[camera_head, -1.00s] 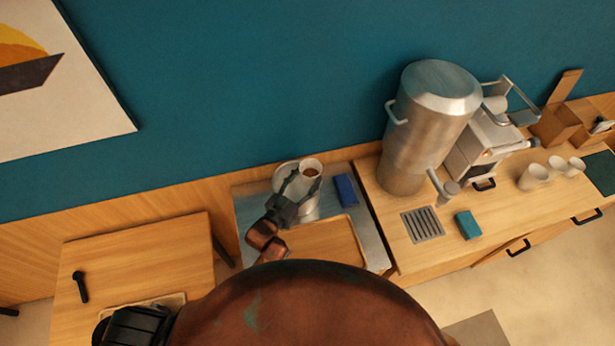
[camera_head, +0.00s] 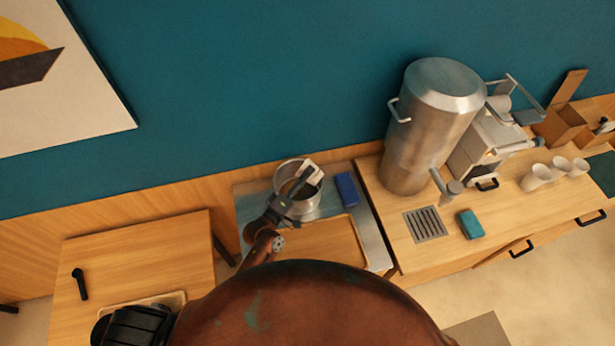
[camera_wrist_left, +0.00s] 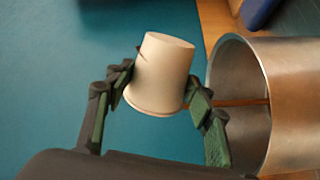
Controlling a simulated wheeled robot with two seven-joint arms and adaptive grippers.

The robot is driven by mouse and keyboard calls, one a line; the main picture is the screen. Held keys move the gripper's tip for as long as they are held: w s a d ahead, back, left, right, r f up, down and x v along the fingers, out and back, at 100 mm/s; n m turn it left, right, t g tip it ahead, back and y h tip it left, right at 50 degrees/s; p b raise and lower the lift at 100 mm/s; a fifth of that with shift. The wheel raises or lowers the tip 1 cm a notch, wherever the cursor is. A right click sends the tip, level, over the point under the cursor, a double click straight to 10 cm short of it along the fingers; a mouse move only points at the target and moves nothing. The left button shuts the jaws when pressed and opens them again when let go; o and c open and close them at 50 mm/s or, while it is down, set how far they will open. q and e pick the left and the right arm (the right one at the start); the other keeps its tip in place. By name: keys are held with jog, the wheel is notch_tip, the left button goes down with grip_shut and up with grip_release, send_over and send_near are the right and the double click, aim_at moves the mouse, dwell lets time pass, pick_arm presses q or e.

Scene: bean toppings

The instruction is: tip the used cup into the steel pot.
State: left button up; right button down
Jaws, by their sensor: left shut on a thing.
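The used cup (camera_head: 314,172) is white and held strongly tilted over the steel pot (camera_head: 281,176), near the pot's right side in the head view. My left gripper (camera_head: 302,184) is shut on it. In the left wrist view the cup (camera_wrist_left: 162,70) sits between the two green-padded fingers, its plain base facing up in the picture and its lipped rim facing down. The pot (camera_wrist_left: 295,105) lies to the right there, its open mouth beside the right finger. The inside of the cup is hidden in both views. My right gripper does not show.
The pot stands on a metal counter with a wooden board (camera_head: 325,240) in front and a blue block (camera_head: 346,189) to its right. A tall steel urn (camera_head: 425,130) stands further right. Several white cups (camera_head: 536,177) are at far right.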

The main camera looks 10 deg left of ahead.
pick_arm(q)
jog(key=shift+w+a+f+n, duration=0.15)
jog(key=shift+a+f+n, duration=0.15)
jog(key=shift+n, duration=0.3)
jog(key=shift+w+a+f+n, duration=0.15)
jog(key=shift+f+n, duration=0.25)
jog(key=shift+n, duration=0.2)
jog(key=shift+a+n, duration=0.2)
jog(key=shift+n, duration=0.2)
jog(key=shift+w+a+n, duration=0.15)
jog(key=shift+a+n, duration=0.05)
jog(key=shift+n, duration=0.2)
jog(key=shift+w+a+n, duration=0.15)
jog(key=shift+a+n, duration=0.15)
jog(key=shift+n, duration=0.7)
